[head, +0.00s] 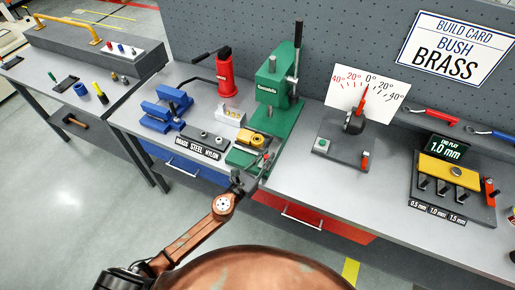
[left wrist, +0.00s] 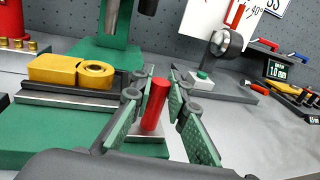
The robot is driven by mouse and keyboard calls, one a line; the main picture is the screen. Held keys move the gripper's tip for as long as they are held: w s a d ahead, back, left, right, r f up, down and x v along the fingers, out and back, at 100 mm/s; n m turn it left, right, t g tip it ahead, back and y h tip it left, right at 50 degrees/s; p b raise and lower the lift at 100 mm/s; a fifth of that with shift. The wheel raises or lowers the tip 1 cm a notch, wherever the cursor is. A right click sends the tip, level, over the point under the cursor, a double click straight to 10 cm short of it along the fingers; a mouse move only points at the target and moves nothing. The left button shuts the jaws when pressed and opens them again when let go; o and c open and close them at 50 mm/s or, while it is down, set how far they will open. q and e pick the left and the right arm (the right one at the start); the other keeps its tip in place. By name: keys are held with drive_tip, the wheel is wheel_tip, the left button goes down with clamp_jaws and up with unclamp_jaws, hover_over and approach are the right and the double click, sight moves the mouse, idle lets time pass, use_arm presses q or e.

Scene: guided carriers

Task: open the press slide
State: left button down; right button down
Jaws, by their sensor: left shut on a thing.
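The green press (head: 275,90) stands on the bench, its lever upright at its right side. Its slide (left wrist: 75,99) is a dark plate on the green base, bearing a yellow carrier (left wrist: 70,71) with a round ring at one end. The yellow carrier also shows in the head view (head: 251,138). A red upright handle (left wrist: 156,103) stands at the right end of the slide. My left gripper (head: 255,174) is at the front right of the press base, with its two green-padded fingers on either side of the red handle, shut on it. My right gripper is not in view.
Left of the press are a blue fixture (head: 166,108), a labelled bushing tray (head: 203,144) and a red bottle-like press (head: 225,72). Right of it stands a dial gauge base (head: 342,147). The bench front between gauge and end-play station (head: 452,190) is clear.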

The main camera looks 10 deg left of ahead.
use_arm(q)
drive_tip(key=shift+s, duration=0.15)
drive_tip(key=c, duration=1.8)
unclamp_jaws()
drive_tip(key=shift+c, duration=0.2)
drive_tip(key=v, duration=1.2)
